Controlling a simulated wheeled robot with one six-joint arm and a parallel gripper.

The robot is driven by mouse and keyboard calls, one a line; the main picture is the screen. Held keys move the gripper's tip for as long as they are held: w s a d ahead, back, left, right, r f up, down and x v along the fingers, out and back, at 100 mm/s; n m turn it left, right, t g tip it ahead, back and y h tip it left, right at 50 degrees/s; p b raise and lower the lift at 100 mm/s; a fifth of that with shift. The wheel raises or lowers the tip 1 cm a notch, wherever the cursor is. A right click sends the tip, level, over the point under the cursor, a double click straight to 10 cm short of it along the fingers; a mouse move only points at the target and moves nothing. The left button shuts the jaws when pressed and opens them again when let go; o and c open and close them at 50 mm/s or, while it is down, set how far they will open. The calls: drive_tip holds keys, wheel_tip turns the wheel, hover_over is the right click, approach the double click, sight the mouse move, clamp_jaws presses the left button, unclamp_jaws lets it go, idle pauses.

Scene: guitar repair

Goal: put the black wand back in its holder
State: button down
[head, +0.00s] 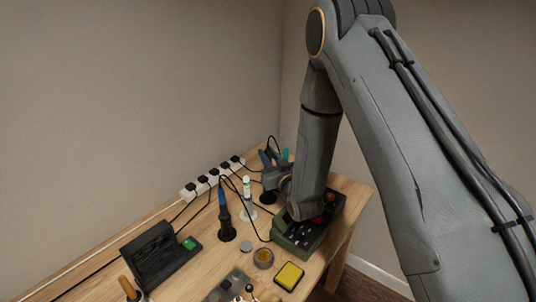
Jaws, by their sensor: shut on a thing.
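My gripper (270,171) is at the far right part of the bench, beyond the green station, pointing left. It is shut on the black wand, of which only a small dark part shows; the fingers and my wrist hide most of it. A thin black cord arches above the fingers. A dark round holder (268,197) stands on the bench just below the gripper. I cannot tell whether the wand touches it or is inside it.
A green station (297,238) with knobs sits under my forearm. A blue-handled iron (222,200) stands upright in a dark stand, beside a white tube (247,188). A power strip (212,178), loose cables, a yellow sponge (289,276) and a round tin (263,257) lie around.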

drive_tip(key=shift+f, duration=0.45)
drive_tip(key=shift+f+b, duration=0.7)
drive_tip(key=shift+b, duration=0.05)
drive_tip(key=c, duration=0.8)
unclamp_jaws()
drive_tip(key=shift+c, duration=0.2)
drive_tip(key=shift+r+p, duration=3.15)
drive_tip(key=shift+r, duration=2.35)
